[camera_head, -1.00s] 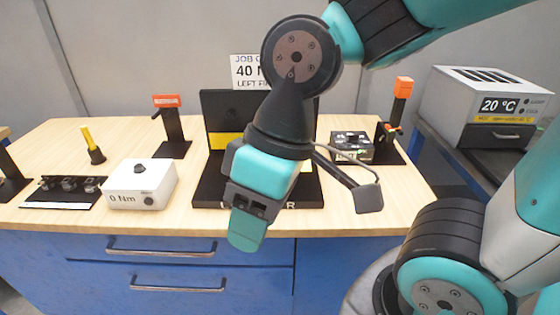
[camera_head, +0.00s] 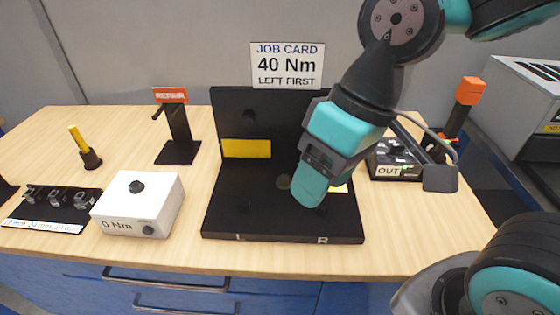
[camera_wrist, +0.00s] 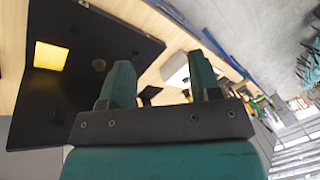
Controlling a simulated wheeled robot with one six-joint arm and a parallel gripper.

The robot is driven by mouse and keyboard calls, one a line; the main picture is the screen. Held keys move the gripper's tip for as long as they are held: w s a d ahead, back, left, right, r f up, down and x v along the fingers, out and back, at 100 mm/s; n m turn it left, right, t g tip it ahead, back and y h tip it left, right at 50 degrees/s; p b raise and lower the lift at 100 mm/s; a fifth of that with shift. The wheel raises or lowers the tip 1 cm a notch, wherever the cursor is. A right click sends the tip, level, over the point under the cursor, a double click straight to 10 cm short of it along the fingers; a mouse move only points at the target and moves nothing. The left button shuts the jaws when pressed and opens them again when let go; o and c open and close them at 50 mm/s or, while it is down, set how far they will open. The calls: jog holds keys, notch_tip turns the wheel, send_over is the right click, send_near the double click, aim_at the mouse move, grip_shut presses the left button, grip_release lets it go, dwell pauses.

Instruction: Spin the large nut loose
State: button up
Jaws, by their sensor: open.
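The black fixture (camera_head: 225,190) stands on the bench, with a base marked L and R and an upright back plate. A yellow panel (camera_head: 246,148) is on its left half; a right one is mostly hidden behind my gripper. Dark round shapes show on the plate and base, but I cannot tell which, if any, is the large nut. My gripper (camera_head: 309,188) hangs in front of the right half, pointing down. In the wrist view my gripper (camera_wrist: 160,80) is open, with nothing between its fingers. The fixture (camera_wrist: 95,110) fills the left there.
A white 0 Nm box (camera_head: 118,207) and a black socket rack (camera_head: 50,207) stand at left. A red-labelled stand (camera_head: 178,135) and a yellow-handled tool (camera_head: 82,145) are behind them. A box marked OUT (camera_head: 385,172) and an orange-topped stand (camera_head: 468,92) are at right. The job card (camera_head: 287,65) reads 40 Nm, left first.

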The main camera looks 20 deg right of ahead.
jog(key=w+d+m+h+p, duration=0.15)
jog(key=w+m+p, duration=0.25)
jog(key=w+m, duration=0.7)
jog(key=m+h+p, duration=0.2)
jog(key=m+p, duration=0.1)
jog(key=m, duration=0.2)
send_over(284, 178)
notch_tip(284, 178, down, 5)
jog(key=shift+h, duration=0.25)
notch_tip(284, 178, down, 16)
jog(key=p, duration=0.3)
jog(key=shift+f+p, duration=0.25)
jog(key=shift+p, duration=0.1)
jog(key=shift+f, duration=0.85)
jog(key=shift+c, duration=0.2)
jog(key=c, duration=0.9)
